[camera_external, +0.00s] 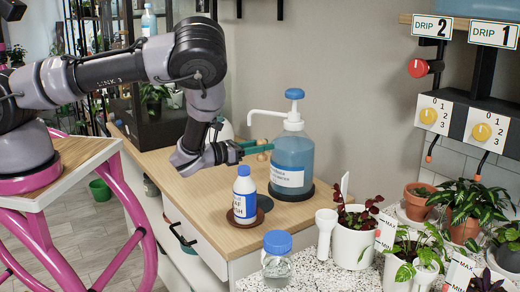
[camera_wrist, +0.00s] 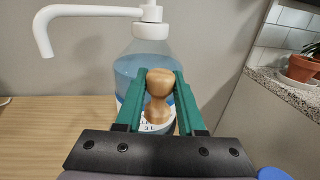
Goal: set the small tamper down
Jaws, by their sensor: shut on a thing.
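The small tamper (camera_wrist: 159,95) is a light brown wooden piece with a rounded head, a narrow waist and a wider lower part. My gripper (camera_wrist: 158,90) is shut on it, with one green finger on each side. In the external view my gripper (camera_external: 258,148) reaches right over the wooden counter (camera_external: 200,205), just left of the large blue pump bottle. The tamper shows there only as a small wooden patch (camera_external: 263,156). It appears held above the counter; its bottom end is not clearly visible.
The pump bottle (camera_external: 292,158) stands on a dark round base, close behind the tamper in the wrist view. A small blue-capped bottle (camera_external: 245,196) stands on a brown saucer in front. Potted plants (camera_external: 355,230) crowd the speckled ledge at right. The counter's left part is clear.

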